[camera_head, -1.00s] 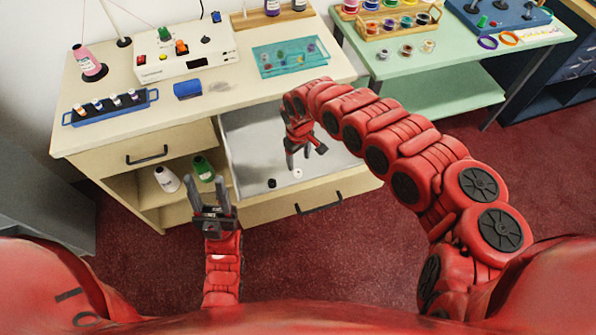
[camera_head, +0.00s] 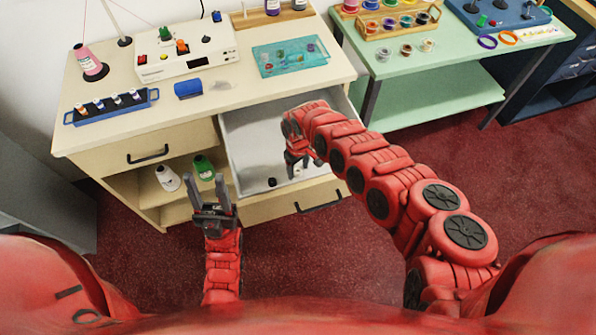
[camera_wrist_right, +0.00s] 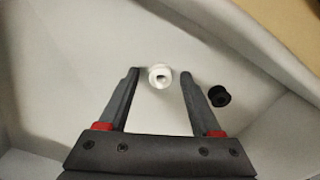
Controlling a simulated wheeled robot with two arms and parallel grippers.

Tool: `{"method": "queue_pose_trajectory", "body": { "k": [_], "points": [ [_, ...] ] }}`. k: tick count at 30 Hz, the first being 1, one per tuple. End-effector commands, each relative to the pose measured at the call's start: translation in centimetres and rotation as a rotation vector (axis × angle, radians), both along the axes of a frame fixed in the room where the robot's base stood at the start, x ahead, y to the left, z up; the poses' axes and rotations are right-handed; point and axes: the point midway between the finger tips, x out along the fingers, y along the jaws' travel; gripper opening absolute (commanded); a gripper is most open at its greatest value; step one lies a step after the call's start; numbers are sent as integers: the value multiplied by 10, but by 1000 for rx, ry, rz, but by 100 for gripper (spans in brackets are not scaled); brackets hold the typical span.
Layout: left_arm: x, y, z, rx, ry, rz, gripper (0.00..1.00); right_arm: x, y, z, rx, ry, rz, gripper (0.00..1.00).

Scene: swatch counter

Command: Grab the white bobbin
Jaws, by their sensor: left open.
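The white bobbin (camera_wrist_right: 160,77) lies in the open drawer, and in the right wrist view it shows between the fingertips of my right gripper (camera_wrist_right: 159,76). The fingers are open, with a gap on each side of the bobbin. In the head view my right gripper (camera_head: 294,172) reaches down into the drawer (camera_head: 240,140) and hides most or all of the bobbin. A black bobbin (camera_wrist_right: 219,96) lies just right of the right finger; it also shows in the head view (camera_head: 272,182). My left gripper (camera_head: 213,190) is open and empty in front of the cabinet.
A white spool (camera_head: 168,178) and a green spool (camera_head: 204,168) stand on the open shelf near my left gripper. The counter above holds a blue rack (camera_head: 110,107), a white machine (camera_head: 187,52) and a teal tray (camera_head: 290,57).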

Motion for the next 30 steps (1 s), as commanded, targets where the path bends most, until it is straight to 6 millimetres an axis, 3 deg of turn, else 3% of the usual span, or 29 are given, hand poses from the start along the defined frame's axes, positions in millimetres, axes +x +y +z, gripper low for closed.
{"method": "queue_pose_trajectory", "body": {
  "k": [2,10,23,30],
  "points": [
    [0,0,0,0,0,0,50,0,0,0,0,0,0,49],
    [0,0,0,0,0,0,50,0,0,0,0,0,0,1],
    [0,0,0,0,0,0,50,1,0,3,1,-2,-1,0],
    [0,0,3,0,0,0,50,2,-2,28,-1,-3,1,0]
  ]
}}
